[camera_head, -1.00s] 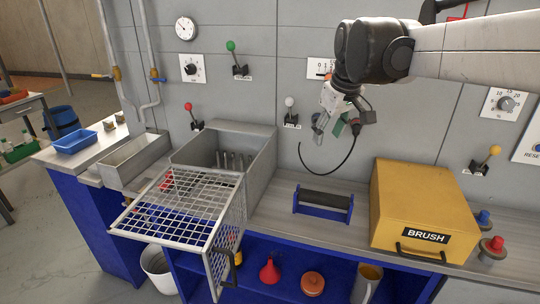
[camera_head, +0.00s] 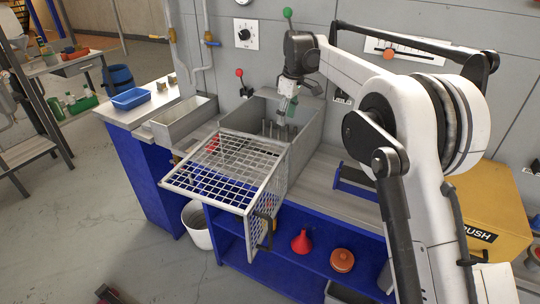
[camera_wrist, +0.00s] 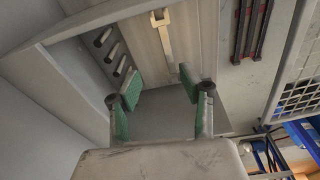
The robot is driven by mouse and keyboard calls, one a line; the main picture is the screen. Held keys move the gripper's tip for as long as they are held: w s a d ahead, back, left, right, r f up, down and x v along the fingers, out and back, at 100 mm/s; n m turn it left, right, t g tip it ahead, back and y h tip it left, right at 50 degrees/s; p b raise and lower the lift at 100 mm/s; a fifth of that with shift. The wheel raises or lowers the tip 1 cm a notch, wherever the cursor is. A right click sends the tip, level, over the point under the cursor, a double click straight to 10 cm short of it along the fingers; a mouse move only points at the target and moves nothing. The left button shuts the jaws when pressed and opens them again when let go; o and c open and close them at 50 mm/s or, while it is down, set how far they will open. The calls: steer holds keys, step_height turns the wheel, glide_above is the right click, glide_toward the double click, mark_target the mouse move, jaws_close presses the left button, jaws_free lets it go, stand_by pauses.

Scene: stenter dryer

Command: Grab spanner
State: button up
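My gripper (camera_head: 285,106) hangs over the open grey metal box on the bench, pointing down. In the wrist view its two green-padded fingers (camera_wrist: 160,92) are apart with nothing between them. A pale, flat tool with a forked end (camera_wrist: 160,20), which looks like the spanner, shows beyond the fingertips near the top of the wrist view. It is apart from the fingers, and I cannot tell its exact depth. I cannot make it out in the head view.
The grey box (camera_head: 304,145) has several metal pegs (camera_wrist: 104,38) along one inner side. Its mesh lid (camera_head: 220,172) sticks out in front. A grey trough (camera_head: 184,122) and blue tray (camera_head: 130,98) stand left. A yellow box (camera_head: 500,200) is right, partly behind my arm.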

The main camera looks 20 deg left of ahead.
steer(key=shift+n, duration=0.6)
steer(key=a+f, duration=0.1)
steer(key=f, duration=0.3)
steer(key=a+f, duration=0.2)
steer(key=f, duration=0.2)
steer(key=a+f, duration=0.2)
steer(key=f, duration=0.2)
steer(key=shift+a+f, duration=0.25)
steer(key=shift+f, duration=1)
steer(key=shift+a+f, duration=0.2)
steer(key=shift+f, duration=1.05)
jaws_close()
